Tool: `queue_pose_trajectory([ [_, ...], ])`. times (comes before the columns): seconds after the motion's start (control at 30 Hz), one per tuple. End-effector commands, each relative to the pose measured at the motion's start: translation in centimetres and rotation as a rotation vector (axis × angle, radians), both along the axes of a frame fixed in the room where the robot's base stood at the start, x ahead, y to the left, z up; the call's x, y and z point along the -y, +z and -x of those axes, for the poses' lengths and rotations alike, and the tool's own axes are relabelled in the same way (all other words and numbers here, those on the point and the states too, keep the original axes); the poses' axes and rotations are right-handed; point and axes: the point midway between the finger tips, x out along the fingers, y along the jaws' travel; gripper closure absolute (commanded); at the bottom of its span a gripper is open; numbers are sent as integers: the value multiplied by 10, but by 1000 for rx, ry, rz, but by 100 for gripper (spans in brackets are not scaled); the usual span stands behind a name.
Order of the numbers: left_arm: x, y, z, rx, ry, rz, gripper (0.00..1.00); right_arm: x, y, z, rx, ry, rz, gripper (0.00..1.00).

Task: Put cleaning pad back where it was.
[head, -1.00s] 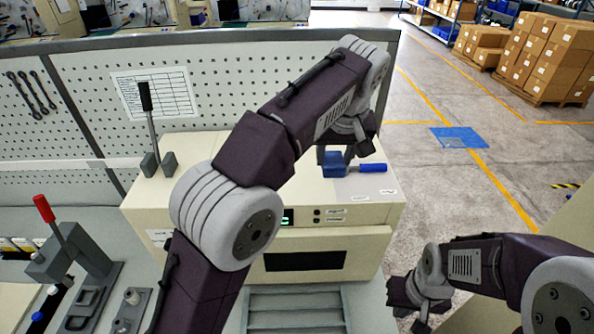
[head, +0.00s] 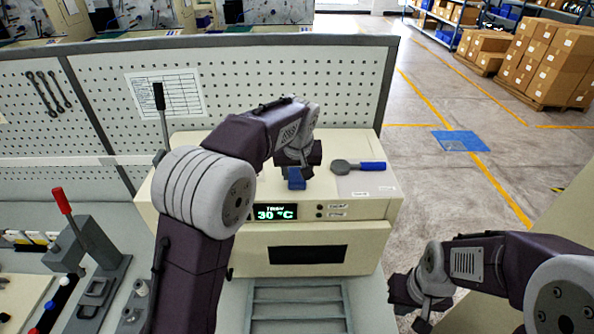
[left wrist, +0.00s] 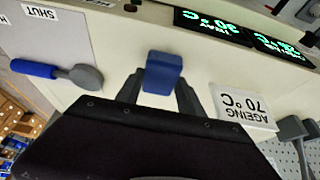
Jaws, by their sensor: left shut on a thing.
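The cleaning pad appears to be the small blue block (head: 296,180), which also shows in the left wrist view (left wrist: 162,73). My left gripper (head: 295,165) is shut on it, with the dark fingers on either side of the block in the left wrist view. It is over the top of the cream machine (head: 330,210), close to the front edge. Whether the pad touches the top is unclear. My right gripper (head: 418,298) hangs low at the right, beside the machine; its fingers are too unclear to judge.
A tool with a blue handle and grey round head (head: 358,166) lies on the machine's top right. The lit display (head: 275,212) reads 30 °C. A black-handled lever (head: 160,112) stands at the top's left. A red-handled lever press (head: 75,235) stands at left.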

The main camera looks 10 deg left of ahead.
Motion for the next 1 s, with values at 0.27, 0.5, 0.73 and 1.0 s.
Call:
queue_pose_trajectory([
  [0.27, 0, 0, 0, 0, 0, 0, 34, 0, 0, 0, 0, 0, 0, 100],
  [0.5, 0, 0, 0, 1, 0, 0, 34, 0, 0, 0, 0, 0, 0, 100],
  [0.73, 3, 31, 12, 7, 0, 2, 34, 0, -8, 0, 0, 0, 0, 100],
  [1.0, 8, 93, 36, 5, -1, 1, 34, 0, -8, 0, 0, 0, 0, 100],
])
